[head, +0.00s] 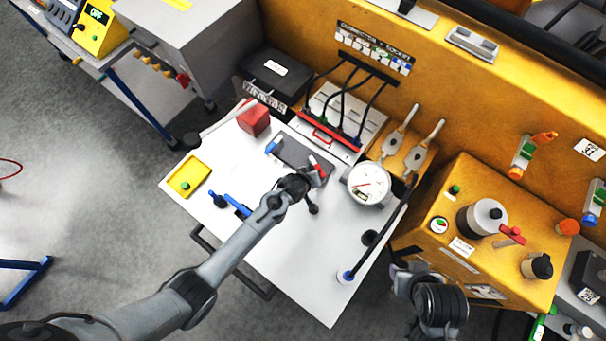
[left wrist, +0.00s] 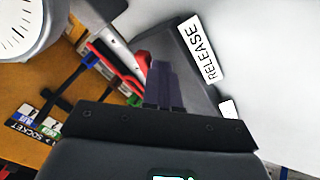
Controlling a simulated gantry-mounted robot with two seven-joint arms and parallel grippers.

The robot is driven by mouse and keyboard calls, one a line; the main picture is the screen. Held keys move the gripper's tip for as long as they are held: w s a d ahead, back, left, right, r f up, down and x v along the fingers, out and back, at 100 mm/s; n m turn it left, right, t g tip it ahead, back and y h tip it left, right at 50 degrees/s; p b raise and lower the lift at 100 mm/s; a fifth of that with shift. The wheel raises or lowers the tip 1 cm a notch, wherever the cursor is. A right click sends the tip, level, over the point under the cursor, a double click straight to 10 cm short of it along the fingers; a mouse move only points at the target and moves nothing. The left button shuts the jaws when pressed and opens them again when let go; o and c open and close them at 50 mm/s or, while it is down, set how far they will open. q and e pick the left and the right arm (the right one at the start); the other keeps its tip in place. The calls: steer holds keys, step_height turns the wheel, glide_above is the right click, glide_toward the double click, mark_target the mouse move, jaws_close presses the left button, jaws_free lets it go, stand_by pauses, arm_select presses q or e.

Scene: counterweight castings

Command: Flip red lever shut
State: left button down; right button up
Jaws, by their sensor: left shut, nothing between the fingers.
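A red lever (head: 319,166) with a pale part stands at the right end of a dark plate (head: 298,150) on the white table. My left gripper (head: 313,180) is right beside it in the head view; I cannot tell whether they touch. In the left wrist view its fingers (left wrist: 160,82) are together and empty, over the dark plate with a RELEASE label (left wrist: 201,50). A blue piece (head: 272,148) is at the plate's other end. My right gripper (head: 404,274) is at the lower right, its fingers unclear.
A dial gauge (head: 368,184) stands close to the right of the plate. A red block (head: 254,119) and yellow tray (head: 188,176) are on the left. Cables run into a socket panel (head: 342,108) behind. Another red lever (head: 511,234) is on the yellow box (head: 455,255).

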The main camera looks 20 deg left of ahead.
arm_select(q)
steer(key=shift+w+d, duration=0.35)
steer(key=shift+d, duration=0.5)
steer(key=shift+d+f, duration=0.1)
steer(key=shift+s, duration=0.1)
steer(key=shift+s+p, duration=0.25)
steer(key=shift+p, duration=0.4)
steer(key=s+a+p, duration=0.1)
steer(key=s+a+r, duration=0.1)
steer(key=s, duration=0.1)
steer(key=shift+s+a+p, duration=0.2)
steer(key=shift+s+p, duration=0.1)
steer(key=shift+p, duration=0.05)
steer(key=d+v, duration=0.1)
steer(key=v, duration=0.7)
steer(key=shift+s+d+r, duration=0.25)
steer(key=shift+d+r, duration=0.15)
steer(key=shift+d, duration=0.35)
